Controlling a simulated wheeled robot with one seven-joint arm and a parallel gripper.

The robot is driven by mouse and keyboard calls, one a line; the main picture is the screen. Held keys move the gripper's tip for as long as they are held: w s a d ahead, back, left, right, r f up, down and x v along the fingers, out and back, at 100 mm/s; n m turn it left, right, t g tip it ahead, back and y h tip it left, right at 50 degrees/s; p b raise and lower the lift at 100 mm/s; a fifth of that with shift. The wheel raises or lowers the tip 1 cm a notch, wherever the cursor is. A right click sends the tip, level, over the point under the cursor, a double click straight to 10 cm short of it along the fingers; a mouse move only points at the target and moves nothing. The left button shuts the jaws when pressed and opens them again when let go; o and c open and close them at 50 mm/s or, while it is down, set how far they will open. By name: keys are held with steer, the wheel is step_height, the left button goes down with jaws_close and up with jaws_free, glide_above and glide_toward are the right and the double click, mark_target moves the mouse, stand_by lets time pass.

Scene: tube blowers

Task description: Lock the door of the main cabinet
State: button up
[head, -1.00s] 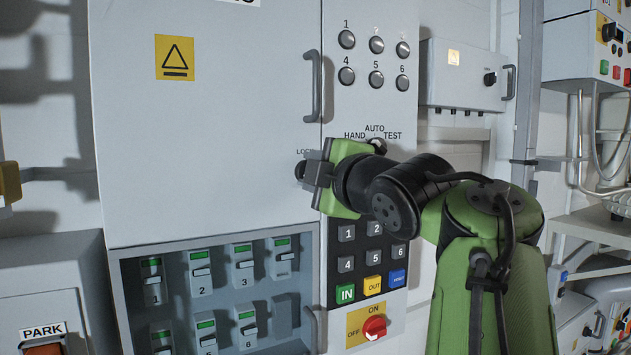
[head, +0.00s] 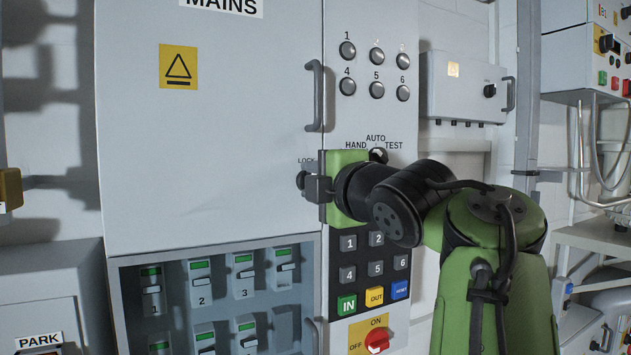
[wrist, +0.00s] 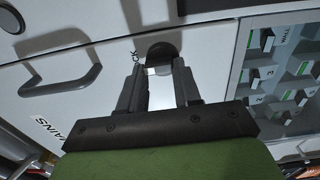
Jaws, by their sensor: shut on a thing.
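The main cabinet's door (head: 220,130) is a large pale grey panel marked MAINS with a yellow warning sign, and it looks flush with the frame. A small dark lock knob (head: 301,179), labelled LOCK, sits at the door's lower right. My gripper (head: 312,183) is at the knob, coming from the right. In the wrist view the two fingers (wrist: 159,85) stand on either side of the round dark knob (wrist: 160,53) and are shut on it. The fingers partly hide the knob in the head view.
A grey door handle (head: 315,96) is above the lock. A mode selector (head: 378,155), round buttons and a keypad (head: 372,268) lie close to my wrist. Below the door is a recess with several breakers (head: 202,282). A small grey box (head: 463,86) hangs at right.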

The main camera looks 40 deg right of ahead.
steer(key=o, duration=1.1)
steer(key=shift+c, duration=0.2)
steer(key=p+v, duration=0.1)
steer(key=v, duration=1.4)
steer(key=shift+s+a, duration=0.2)
steer(key=shift+s, duration=0.1)
